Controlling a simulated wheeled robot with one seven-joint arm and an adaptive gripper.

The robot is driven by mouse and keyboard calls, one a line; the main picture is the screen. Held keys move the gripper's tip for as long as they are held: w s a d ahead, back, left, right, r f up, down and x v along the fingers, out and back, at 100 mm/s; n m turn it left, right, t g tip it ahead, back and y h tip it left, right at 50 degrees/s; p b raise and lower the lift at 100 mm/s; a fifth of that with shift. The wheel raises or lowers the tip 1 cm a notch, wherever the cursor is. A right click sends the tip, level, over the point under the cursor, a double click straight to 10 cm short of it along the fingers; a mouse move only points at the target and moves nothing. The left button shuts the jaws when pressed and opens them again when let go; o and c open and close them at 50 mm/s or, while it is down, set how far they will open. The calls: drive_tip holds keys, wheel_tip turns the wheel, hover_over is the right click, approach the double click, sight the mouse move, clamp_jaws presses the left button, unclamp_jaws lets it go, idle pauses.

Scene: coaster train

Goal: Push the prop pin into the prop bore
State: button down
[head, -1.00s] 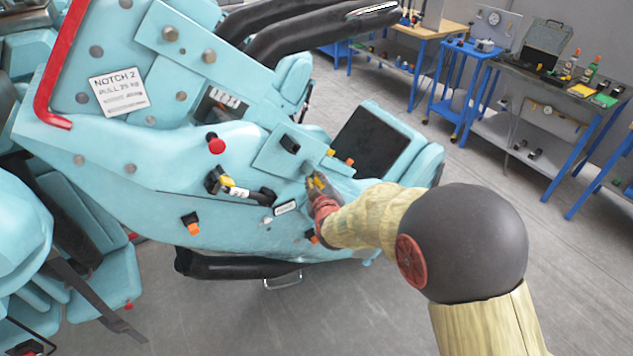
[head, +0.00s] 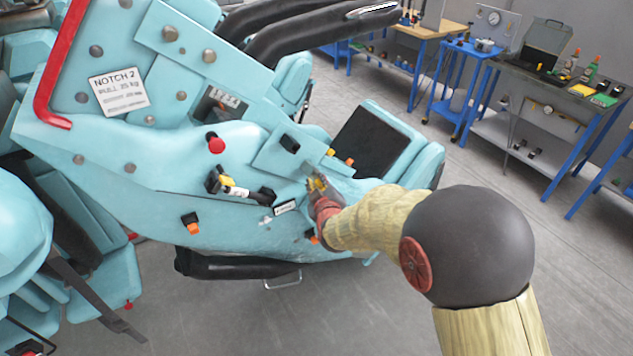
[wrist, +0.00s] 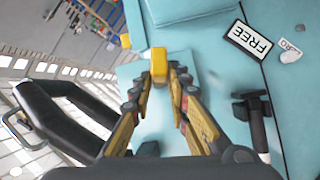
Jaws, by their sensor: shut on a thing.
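My gripper (wrist: 160,85) is shut on a yellow block-like head, which I take to be the prop pin (wrist: 158,66). The head sits between the fingertips in the wrist view, in front of a pale teal panel (wrist: 130,72). In the head view my gripper (head: 317,185) is at the side of the teal coaster car (head: 160,195), close below a raised panel (head: 275,155) with a black fitting (head: 290,143). The pin's shaft cannot be made out clearly. I cannot make out the prop bore, nor tell whether the pin is in it.
A "FREE" label (wrist: 248,40) and a black lever-like fitting (wrist: 255,120) are on the car's side. A black padded bar with a metal handle (wrist: 65,115) is at left in the wrist view. Workbenches (head: 545,95) stand well back, with open grey floor between.

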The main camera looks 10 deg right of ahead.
drive_tip(key=s+d, duration=0.2)
drive_tip(key=s, duration=0.4)
idle(1.2)
idle(0.4)
drive_tip(key=s+d, duration=0.2)
drive_tip(key=s, duration=0.3)
drive_tip(key=shift+s+b, duration=0.35)
drive_tip(key=shift+b, duration=0.05)
drive_tip(key=shift+a+r, duration=0.1)
